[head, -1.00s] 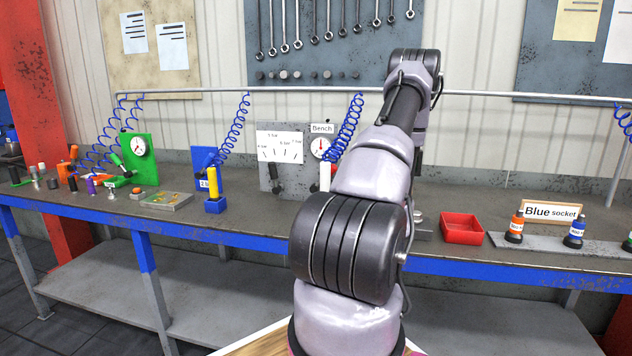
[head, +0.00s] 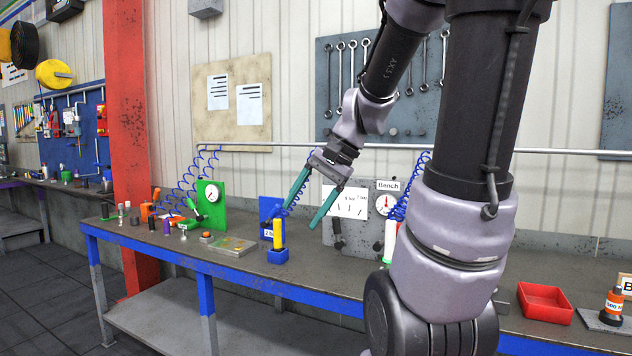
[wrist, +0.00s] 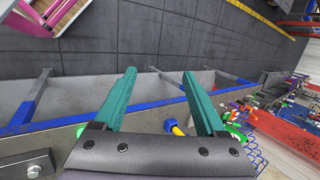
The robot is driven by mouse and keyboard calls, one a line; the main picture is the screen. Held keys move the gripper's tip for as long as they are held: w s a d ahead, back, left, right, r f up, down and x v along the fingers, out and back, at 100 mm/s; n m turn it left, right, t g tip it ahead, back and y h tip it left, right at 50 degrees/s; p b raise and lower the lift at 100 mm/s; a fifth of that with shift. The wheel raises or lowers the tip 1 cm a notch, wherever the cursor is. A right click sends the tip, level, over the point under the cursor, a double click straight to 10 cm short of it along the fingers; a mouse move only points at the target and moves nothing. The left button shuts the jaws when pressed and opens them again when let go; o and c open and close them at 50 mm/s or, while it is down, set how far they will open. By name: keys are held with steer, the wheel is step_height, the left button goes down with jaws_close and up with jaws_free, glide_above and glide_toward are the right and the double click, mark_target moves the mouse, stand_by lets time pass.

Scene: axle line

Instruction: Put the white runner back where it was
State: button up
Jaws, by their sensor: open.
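My gripper (head: 301,217) is open and empty, its two green fingers pointing down over the bench. In the wrist view my gripper (wrist: 159,73) also has nothing between its fingers.
The bench (head: 330,273) also holds a green gauge board (head: 211,205), a flat metal box (head: 233,246), small tools at the left, and a red tray (head: 544,302) at the right. Blue coiled hoses (head: 186,182) hang from the rail. The bench between holder and tray is mostly clear.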

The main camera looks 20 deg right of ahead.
steer(key=s+r+n+t+h, duration=0.3)
steer(key=s+r+n+t, duration=0.1)
steer(key=s+r, duration=0.1)
steer(key=shift+s+r+n, duration=0.3)
steer(key=shift+r+n, duration=0.1)
steer(key=shift+r, duration=0.2)
stand_by(0.8)
